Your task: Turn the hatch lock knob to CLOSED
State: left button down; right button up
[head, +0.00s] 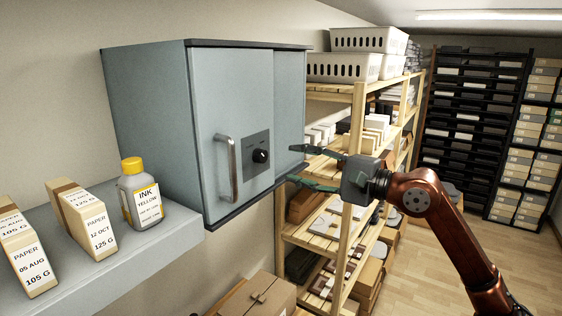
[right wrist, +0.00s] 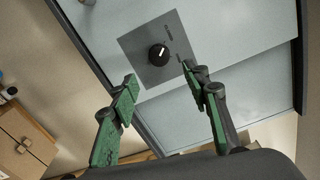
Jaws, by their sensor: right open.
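The lock knob (head: 261,156) is a small black dial with a white pointer mark on a dark grey plate (head: 254,139). It is on the front of the grey-blue cabinet (head: 220,85), right of the metal handle (head: 232,168). My right gripper (head: 291,164) is open and empty, to the right of the knob, with its fingers towards it. In the right wrist view the knob (right wrist: 159,54) shows beyond the gap between the green fingers (right wrist: 160,77), apart from them. My left gripper is out of view.
An ink bottle (head: 144,195) and paper packs (head: 82,219) stand on a grey shelf (head: 150,246) at the left. A wooden rack (head: 350,125) with boxes stands behind my right arm. A cardboard box (head: 262,294) is below the cabinet.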

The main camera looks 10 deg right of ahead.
jog(key=shift+v, duration=2.1)
jog(key=shift+a, duration=0.1)
